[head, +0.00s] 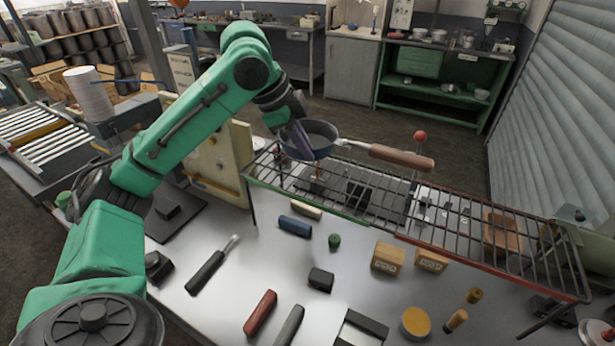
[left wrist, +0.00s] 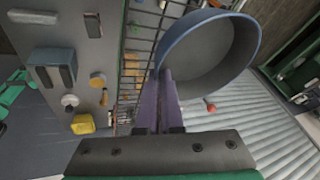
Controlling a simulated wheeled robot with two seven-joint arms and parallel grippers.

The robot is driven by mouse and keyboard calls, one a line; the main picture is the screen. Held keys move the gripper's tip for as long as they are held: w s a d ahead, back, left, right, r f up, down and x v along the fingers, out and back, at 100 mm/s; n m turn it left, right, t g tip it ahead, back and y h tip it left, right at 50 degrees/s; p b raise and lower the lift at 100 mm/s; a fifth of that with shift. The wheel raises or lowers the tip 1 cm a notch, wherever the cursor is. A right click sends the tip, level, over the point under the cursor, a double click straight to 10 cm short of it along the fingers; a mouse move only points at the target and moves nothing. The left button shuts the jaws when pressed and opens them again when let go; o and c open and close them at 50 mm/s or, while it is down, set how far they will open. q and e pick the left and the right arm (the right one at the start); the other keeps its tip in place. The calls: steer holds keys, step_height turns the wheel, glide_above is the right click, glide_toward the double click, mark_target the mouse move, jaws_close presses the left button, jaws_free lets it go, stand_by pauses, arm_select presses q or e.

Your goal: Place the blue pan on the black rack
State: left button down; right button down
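The blue pan (head: 322,153) has a blue outside, a grey inside and a long brown handle (head: 402,157) pointing right. It is at the left end of the black rack (head: 450,222), over or on its wires; I cannot tell whether it touches them. My left gripper (head: 299,139) is at the pan's left side, its purple fingers close together on the rim. In the left wrist view, the fingertips (left wrist: 165,78) meet the edge of the pan (left wrist: 212,58), whose round inside faces the camera. My right gripper is not in view.
The rack stands along the back of a light table (head: 235,310). Wooden blocks (head: 388,257), a red-handled tool (head: 260,312), a black-handled tool (head: 207,270) and a yellow round piece (head: 416,321) lie in front. A red ball on a rod (head: 420,136) stands behind the handle.

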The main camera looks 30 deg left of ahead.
arm_select(q)
step_height(320, 180, down, 7)
steer(key=shift+r, duration=0.2)
steer(key=c, duration=1.1)
jaws_free()
steer(key=shift+w, duration=0.1)
steer(key=shift+d, duration=0.1)
steer(key=v, duration=1.2)
